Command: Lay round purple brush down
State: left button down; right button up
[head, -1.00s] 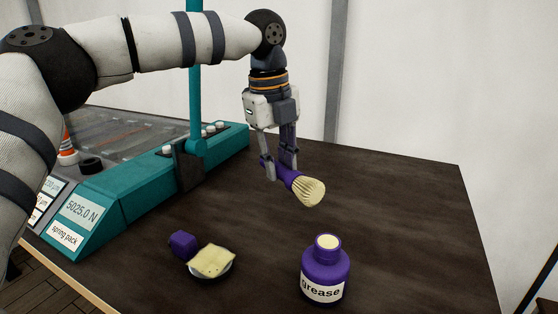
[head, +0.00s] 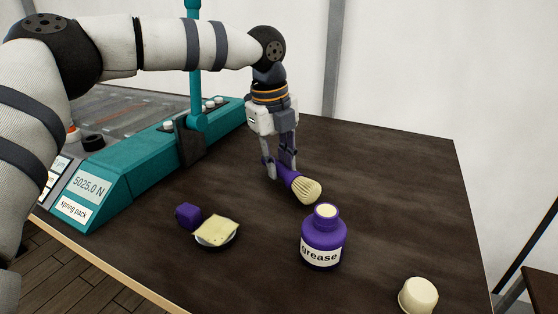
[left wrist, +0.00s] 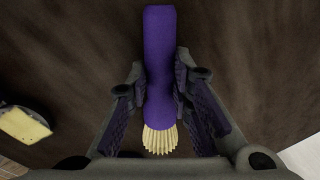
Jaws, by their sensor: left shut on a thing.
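The round purple brush (head: 303,186) has a purple handle and cream bristles. My left gripper (head: 280,174) is shut on its handle and points down over the dark table. In the head view the bristles point to the lower right, near the table; I cannot tell whether the brush touches it. In the left wrist view the purple handle (left wrist: 160,60) runs between the fingers of the left gripper (left wrist: 163,108), with the bristles toward the bottom. My right gripper is not in view.
A purple grease bottle (head: 323,240) stands open in front of the brush. A dish with a yellow cloth (head: 216,230) and a purple block (head: 188,216) lie left. A cream cap (head: 418,295) is at the front right. A teal machine (head: 130,184) stands left. The table's right side (head: 400,190) is clear.

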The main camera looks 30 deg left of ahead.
pick_arm(q)
jog(key=shift+f, duration=0.55)
jog(key=c, duration=1.3)
grip_release()
jog(key=shift+c, duration=0.2)
notch_tip(320, 180, up, 12)
jog(key=s, duration=0.1)
jog(key=shift+s+a, duration=0.2)
jog(key=shift+a, duration=0.15)
jog(key=shift+f, duration=0.1)
